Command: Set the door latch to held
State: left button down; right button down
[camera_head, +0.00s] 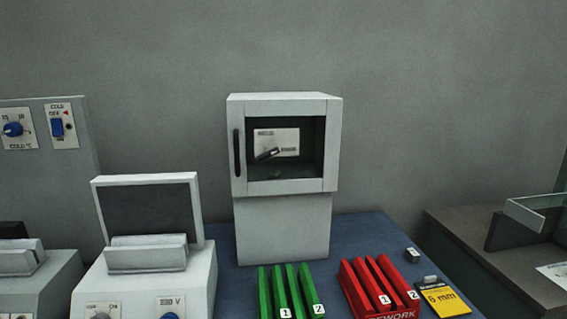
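A pale grey cabinet (283,225) stands on the blue table against the wall. Its framed front door (282,188) looks closed and has a window. A black vertical handle (237,153) is on the door's left side. Through the window I see a white label plate (285,138) with a small dark lever-like part (267,154) in front of it, tilted up to the right. I cannot tell which part is the latch or what its setting is. Neither of my grippers is in view.
Green slotted rack (264,290) and red slotted rack (352,290) stand in front of the cabinet. A yellow "6 mm" card (443,299) and small block (412,255) lie to the right. Grey panel (85,145) and white device (185,280) crowd the left.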

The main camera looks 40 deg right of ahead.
aim_at(267, 154)
jog(key=z, duration=1.55)
jog(key=i+l, duration=0.35)
jog(key=l, duration=0.3)
jog(key=i+l, duration=0.2)
jog(key=l, duration=0.1)
